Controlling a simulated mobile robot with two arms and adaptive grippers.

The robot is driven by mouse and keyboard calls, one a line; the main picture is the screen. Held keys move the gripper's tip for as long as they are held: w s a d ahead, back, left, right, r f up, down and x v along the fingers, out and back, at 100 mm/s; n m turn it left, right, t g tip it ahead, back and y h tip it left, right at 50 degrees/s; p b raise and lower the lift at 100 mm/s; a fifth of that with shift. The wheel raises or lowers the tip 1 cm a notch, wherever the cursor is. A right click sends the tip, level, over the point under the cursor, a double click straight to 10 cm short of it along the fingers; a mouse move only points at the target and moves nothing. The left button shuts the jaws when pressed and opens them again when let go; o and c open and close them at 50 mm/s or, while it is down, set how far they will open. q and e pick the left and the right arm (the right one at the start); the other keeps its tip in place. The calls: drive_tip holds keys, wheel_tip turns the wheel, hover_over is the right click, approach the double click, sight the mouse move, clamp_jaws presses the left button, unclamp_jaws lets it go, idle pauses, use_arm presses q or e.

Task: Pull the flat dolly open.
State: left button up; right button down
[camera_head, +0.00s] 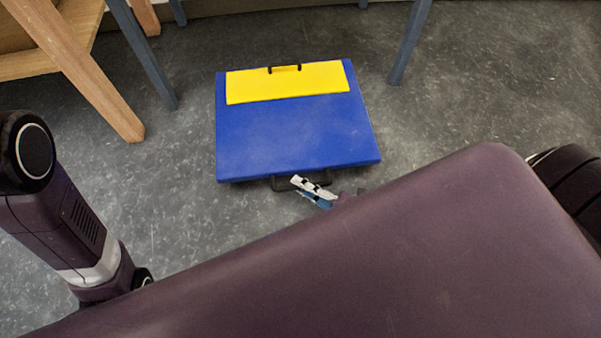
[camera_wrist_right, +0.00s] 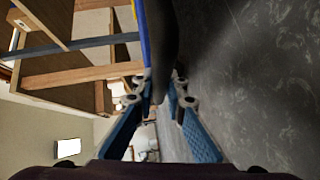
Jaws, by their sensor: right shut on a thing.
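The flat dolly (camera_head: 295,132) lies on the floor in the head view, a blue slab with a yellow panel (camera_head: 288,82) across its far part. A small black handle (camera_head: 284,67) is on the yellow panel. Another black handle (camera_head: 280,184) is on the dolly's near edge. My right gripper (camera_head: 308,188) is shut on this near handle. In the right wrist view its blue-padded fingers (camera_wrist_right: 160,84) stand on both sides of the dark handle (camera_wrist_right: 164,40), beside the dolly's edge. My left arm shows at the left, but its gripper is out of view.
A wooden leg (camera_head: 90,85) and grey-blue legs (camera_head: 410,42) of furniture stand left and right of the dolly. The grey floor (camera_head: 170,200) around the dolly's near side is clear. My own body covers the lower right of the head view.

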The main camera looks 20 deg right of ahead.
drive_tip(key=c, duration=1.9)
unclamp_jaws()
drive_tip(key=shift+c, duration=0.2)
drive_tip(key=shift+s, duration=0.1)
drive_tip(key=v, duration=1.2)
